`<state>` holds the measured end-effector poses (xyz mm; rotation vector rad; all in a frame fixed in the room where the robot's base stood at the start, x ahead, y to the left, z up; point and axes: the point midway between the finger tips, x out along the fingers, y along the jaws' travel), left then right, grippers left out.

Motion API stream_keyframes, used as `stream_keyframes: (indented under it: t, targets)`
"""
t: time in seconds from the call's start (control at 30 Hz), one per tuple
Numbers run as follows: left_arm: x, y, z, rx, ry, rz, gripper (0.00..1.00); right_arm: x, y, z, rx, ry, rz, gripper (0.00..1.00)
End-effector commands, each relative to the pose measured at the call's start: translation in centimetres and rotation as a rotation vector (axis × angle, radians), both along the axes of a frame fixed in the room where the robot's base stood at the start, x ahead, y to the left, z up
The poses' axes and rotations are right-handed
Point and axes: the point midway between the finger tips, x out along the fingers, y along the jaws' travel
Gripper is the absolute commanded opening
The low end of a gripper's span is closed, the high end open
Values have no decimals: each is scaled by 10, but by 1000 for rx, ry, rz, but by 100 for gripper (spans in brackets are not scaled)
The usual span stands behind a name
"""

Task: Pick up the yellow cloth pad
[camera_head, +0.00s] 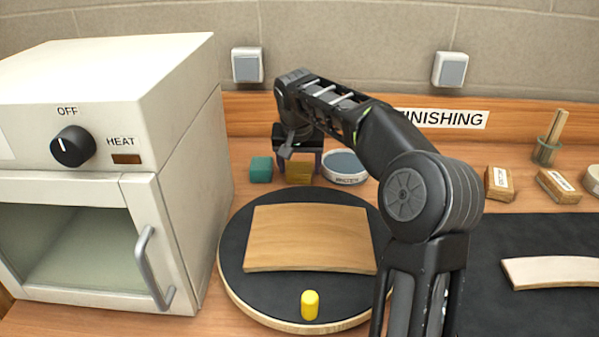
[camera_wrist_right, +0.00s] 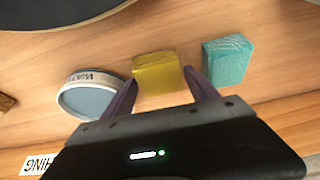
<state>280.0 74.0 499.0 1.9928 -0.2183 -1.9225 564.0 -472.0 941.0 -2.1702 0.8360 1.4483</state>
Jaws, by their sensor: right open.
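The yellow cloth pad (camera_head: 298,173) is a small block on the wooden bench behind the round dark board. It also shows in the right wrist view (camera_wrist_right: 157,70). My right gripper (camera_head: 298,156) reaches over the pad from behind and above. In the right wrist view the gripper (camera_wrist_right: 160,77) is open, with one purple finger at each side of the pad. Whether the fingers touch it I cannot tell. My left gripper is in neither view.
A teal block (camera_head: 261,170) sits left of the pad and a round water dish (camera_head: 345,167) sits right of it. A round board (camera_head: 238,278) with a curved wooden piece (camera_head: 310,238) and a yellow peg (camera_head: 310,305) lies in front. A white heater (camera_head: 185,180) stands left.

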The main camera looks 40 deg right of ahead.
Motion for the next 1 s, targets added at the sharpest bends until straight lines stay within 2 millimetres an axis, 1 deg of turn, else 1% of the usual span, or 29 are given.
stream_keyframes:
  t: [0.17,0.7,0.8,1.0]
  targets:
    - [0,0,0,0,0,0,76,0,0,0,0,0,0,67]
    - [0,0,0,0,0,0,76,0,0,0,0,0,0,24]
    - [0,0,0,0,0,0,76,0,0,0,0,0,0,17]
    - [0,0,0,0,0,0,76,0,0,1,0,0,0,17]
